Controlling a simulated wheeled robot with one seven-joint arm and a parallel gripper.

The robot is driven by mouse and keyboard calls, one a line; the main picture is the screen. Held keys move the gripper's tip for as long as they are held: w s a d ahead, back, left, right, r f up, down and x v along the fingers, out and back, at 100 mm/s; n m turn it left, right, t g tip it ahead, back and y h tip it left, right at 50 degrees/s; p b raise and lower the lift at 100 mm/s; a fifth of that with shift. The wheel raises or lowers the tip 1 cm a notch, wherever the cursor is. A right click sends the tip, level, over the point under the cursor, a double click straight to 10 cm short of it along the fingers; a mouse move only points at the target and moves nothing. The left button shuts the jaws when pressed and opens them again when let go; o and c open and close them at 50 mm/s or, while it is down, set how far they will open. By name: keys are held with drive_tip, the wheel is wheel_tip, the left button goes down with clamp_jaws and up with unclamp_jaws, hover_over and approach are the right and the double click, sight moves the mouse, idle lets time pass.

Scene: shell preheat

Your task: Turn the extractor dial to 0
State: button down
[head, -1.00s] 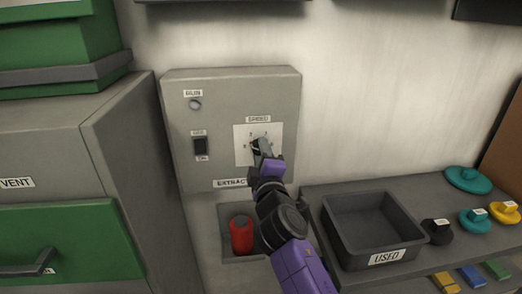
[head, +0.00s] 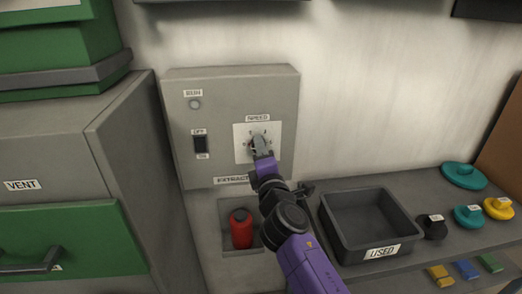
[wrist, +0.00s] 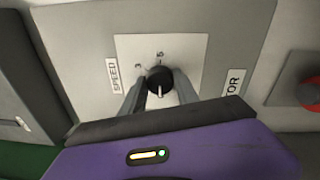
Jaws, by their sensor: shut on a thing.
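The extractor dial is a black round knob (wrist: 160,80) with a white pointer line, on a white square plate (wrist: 187,50) marked SPEED. In the wrist view its pointer is toward the bottom of the picture. Some scale numbers show; others are hidden by my gripper. The plate (head: 276,134) is on the grey extractor box (head: 228,90) in the head view. My gripper (head: 259,144) is at the dial, and its two fingers (wrist: 158,90) are shut on the knob from both sides. In the head view the gripper hides most of the knob.
The box also has a RUN lamp (head: 195,104) and a black OFF/ON switch (head: 200,144). Below it, a red bottle-like thing (head: 241,230) stands in a recess. A dark USED tray (head: 330,222) and several coloured knobbed lids lie on the right shelf.

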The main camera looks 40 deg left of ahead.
drive_tip(key=shift+f, duration=0.15)
drive_tip(key=c, duration=0.9)
unclamp_jaws()
drive_tip(key=shift+d, duration=0.1)
drive_tip(key=p+v, duration=0.1)
drive_tip(key=v, duration=0.6)
drive_tip(key=shift+s+d, duration=0.2)
drive_tip(key=shift+s, duration=0.1)
